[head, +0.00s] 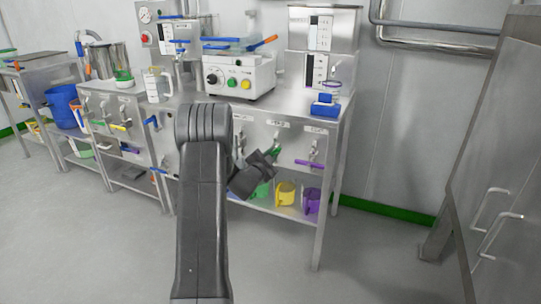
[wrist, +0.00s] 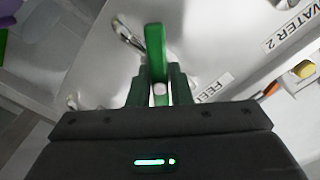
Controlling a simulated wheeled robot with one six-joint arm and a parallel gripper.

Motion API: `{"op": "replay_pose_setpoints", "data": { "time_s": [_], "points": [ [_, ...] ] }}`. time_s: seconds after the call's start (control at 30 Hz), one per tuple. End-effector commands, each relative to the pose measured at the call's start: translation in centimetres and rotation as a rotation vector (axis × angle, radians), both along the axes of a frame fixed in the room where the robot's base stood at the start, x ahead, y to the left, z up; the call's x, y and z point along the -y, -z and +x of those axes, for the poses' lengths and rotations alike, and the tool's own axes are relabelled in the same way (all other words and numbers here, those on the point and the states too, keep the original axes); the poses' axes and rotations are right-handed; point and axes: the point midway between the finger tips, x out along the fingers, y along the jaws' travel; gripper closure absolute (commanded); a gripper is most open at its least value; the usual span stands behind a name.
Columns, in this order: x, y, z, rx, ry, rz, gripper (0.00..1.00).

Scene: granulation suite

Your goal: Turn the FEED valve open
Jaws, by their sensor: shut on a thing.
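The FEED valve has a green lever handle (wrist: 155,45) on a grey metal panel. The FEED label (wrist: 216,88) is beside it in the wrist view. My gripper (wrist: 160,88) is shut on the green handle, with a finger on each side of it. In the head view my gripper (head: 268,160) is at the front panel of the right-hand bench, and a bit of the green handle (head: 276,153) shows at its tip. There the handle looks tilted. The gripper hides part of the valve.
A valve with a purple handle (head: 308,164) is just right of the green one. The WATER 2 label (wrist: 290,28) is nearby in the wrist view. Yellow (head: 286,194) and purple (head: 312,200) containers stand on the shelf below. A steel cabinet (head: 500,150) is at right; the floor between is clear.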

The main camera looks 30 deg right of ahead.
Motion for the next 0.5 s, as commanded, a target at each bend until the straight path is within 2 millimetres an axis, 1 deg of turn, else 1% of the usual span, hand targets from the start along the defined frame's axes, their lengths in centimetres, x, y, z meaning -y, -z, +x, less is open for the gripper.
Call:
{"op": "replay_pose_setpoints", "data": {
  "time_s": [0.5],
  "points": [
    [-0.05, 0.01, -0.04, -0.367, -0.001, -0.308, 1.0]
  ]
}}
